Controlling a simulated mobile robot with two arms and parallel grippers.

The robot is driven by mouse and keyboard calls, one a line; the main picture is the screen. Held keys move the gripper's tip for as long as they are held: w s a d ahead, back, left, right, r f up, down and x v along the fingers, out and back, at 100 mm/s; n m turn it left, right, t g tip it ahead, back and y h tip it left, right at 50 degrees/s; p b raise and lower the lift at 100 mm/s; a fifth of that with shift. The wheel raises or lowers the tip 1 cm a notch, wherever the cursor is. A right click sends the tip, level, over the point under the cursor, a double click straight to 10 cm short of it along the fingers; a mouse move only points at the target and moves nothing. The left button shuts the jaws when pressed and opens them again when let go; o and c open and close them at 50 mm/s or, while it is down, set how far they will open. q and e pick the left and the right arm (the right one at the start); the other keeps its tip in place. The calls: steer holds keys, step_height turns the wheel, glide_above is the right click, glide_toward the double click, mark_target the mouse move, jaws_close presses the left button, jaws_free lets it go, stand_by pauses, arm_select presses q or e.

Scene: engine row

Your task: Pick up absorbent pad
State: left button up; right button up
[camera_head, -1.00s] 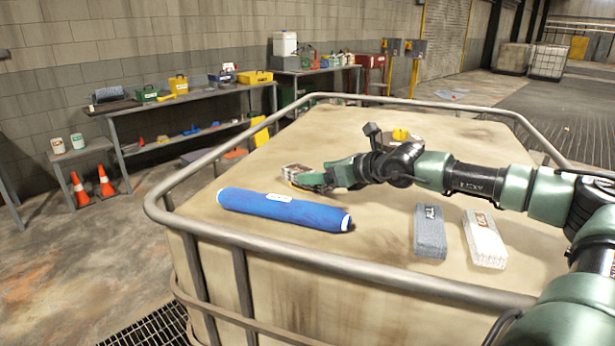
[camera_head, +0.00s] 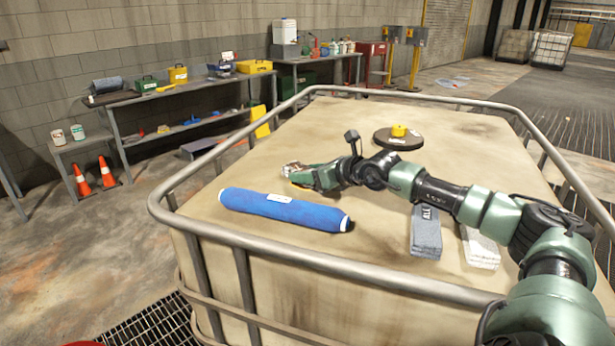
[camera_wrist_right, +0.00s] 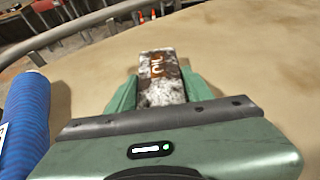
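A speckled white-and-dark absorbent pad (camera_head: 294,168) with a brown label lies at the far-left part of the tank top. In the right wrist view the pad (camera_wrist_right: 160,72) sits between the two green fingers, which appear to touch both its sides. My right gripper (camera_head: 302,177) is low over the top and appears shut on this pad. Whether the pad is clear of the surface cannot be told. A grey pad (camera_head: 426,235) and a white pad (camera_head: 480,250) lie to the right, the white one partly behind my arm. My left gripper is out of view.
A blue absorbent sock (camera_head: 285,208) lies just in front of the right gripper and also shows in the wrist view (camera_wrist_right: 25,125). A dark round lid with a yellow cap (camera_head: 398,133) is behind my arm. A metal rail (camera_head: 330,262) rings the tank top (camera_head: 450,125).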

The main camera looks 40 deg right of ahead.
steer(key=c, duration=0.6)
steer(key=shift+r, duration=0.15)
steer(key=shift+r, duration=0.3)
step_height(320, 180, up, 7)
steer(key=shift+r+b, duration=0.15)
steer(key=shift+b, duration=0.8)
step_height(320, 180, up, 10)
steer(key=shift+f, duration=0.1)
